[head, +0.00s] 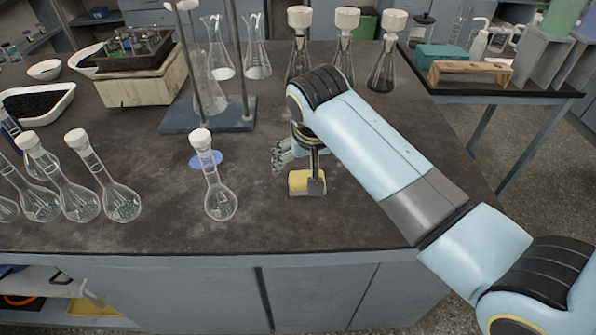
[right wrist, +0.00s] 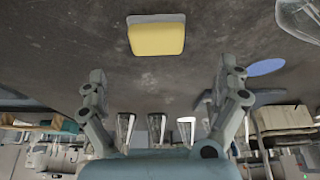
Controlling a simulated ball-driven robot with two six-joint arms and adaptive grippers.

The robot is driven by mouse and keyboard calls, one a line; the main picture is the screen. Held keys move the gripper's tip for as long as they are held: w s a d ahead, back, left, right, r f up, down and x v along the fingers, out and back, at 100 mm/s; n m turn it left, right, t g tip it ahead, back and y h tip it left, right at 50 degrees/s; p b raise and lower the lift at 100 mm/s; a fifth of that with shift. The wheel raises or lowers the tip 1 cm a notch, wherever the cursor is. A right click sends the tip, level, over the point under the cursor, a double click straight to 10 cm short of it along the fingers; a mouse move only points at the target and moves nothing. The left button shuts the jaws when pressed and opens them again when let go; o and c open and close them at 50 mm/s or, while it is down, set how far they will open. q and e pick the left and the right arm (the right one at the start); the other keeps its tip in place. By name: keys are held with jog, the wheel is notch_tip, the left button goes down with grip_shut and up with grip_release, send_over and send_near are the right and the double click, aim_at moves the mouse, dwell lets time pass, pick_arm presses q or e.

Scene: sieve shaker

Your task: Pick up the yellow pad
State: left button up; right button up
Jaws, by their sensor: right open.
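The yellow pad (head: 301,183) lies on the dark bench top near its front edge, right of a stoppered flask. In the right wrist view the yellow pad (right wrist: 156,39) shows whole, with a pale edge along its far side. In the right wrist view the fingers of my right gripper (right wrist: 163,80) are spread wide and empty. The pad lies beyond the fingertips, between their lines. My left gripper is not in view.
A stoppered volumetric flask (head: 221,200) stands close left of the pad, with a blue disc (head: 206,159) behind it. Several more flasks stand at the left. A stand with a blue base (head: 180,122) is behind. Conical flasks (head: 383,72) line the back.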

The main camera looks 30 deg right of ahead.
aim_at(308, 171)
jog(key=x, duration=0.4)
jog(key=shift+s+d+f, duration=0.1)
jog(key=shift+s+f, duration=0.05)
jog(key=shift+f, duration=0.05)
jog(key=x, duration=0.5)
jog(key=shift+d+b, duration=0.1)
jog(key=shift+b, duration=0.2)
jog(key=shift+c, duration=0.3)
jog(key=c, duration=1.1)
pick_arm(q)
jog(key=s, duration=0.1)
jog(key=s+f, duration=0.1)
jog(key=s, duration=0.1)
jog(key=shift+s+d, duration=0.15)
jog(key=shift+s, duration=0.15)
